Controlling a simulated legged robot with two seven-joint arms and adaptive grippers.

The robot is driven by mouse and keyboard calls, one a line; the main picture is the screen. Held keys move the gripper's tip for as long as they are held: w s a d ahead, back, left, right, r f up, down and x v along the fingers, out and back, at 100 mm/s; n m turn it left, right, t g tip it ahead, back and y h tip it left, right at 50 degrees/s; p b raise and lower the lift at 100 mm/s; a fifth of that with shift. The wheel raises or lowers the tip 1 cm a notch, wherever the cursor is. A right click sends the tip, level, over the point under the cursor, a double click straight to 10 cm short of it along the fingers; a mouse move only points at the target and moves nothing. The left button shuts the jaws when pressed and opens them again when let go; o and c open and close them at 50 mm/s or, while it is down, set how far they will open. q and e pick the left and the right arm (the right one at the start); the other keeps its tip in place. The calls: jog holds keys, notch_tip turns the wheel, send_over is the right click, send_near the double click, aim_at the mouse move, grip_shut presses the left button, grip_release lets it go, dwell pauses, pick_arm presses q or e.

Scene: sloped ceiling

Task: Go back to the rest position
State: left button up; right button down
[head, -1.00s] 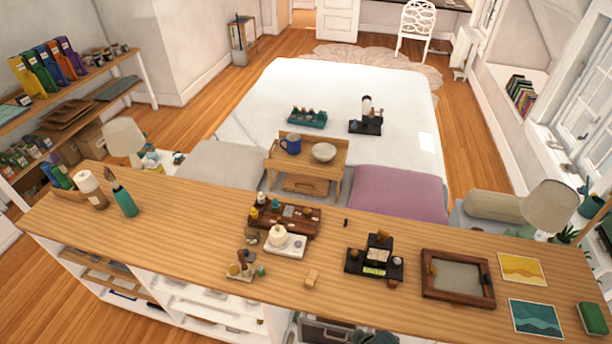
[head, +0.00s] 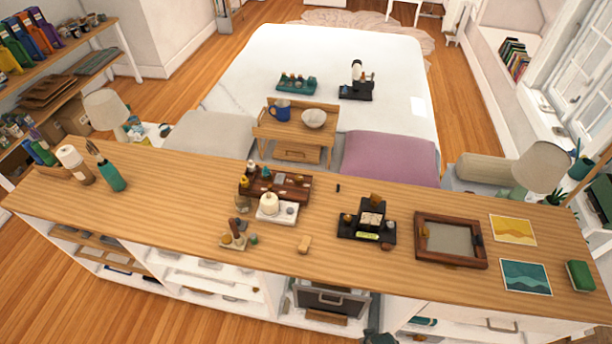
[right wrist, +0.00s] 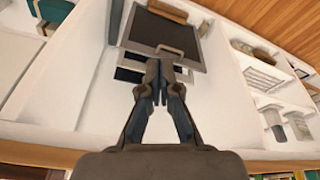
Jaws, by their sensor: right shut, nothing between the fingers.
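My right gripper (right wrist: 158,80) shows in the right wrist view with its fingers together and nothing between them. It is in front of the white shelf unit (right wrist: 226,90), near a dark-fronted drawer or box with a metal handle (right wrist: 165,45). I cannot tell how far apart they are. In the head view only a small dark shape, perhaps part of my right arm, shows at the bottom edge. My left gripper is in neither view.
The long wooden counter (head: 330,210) spans the head view. It holds a white candle (head: 268,203), a black stand (head: 366,226), a wooden frame (head: 450,240), two cards and bottles. A bed (head: 330,70) stands behind.

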jog(key=s+d+f+g+b, duration=0.15)
jog(key=s+f, duration=0.25)
jog(key=f, duration=0.8)
jog(key=s+f+t+b, duration=0.1)
jog(key=s+f+b, duration=0.3)
jog(key=f, duration=0.7)
jog(key=s+d+f+g, duration=0.1)
jog(key=s+d+f, duration=0.1)
jog(key=s+f, duration=0.8)
jog(key=s, duration=0.2)
jog(key=shift+s+f+b, duration=0.2)
jog(key=shift+s+b, duration=0.2)
jog(key=shift+d, duration=0.1)
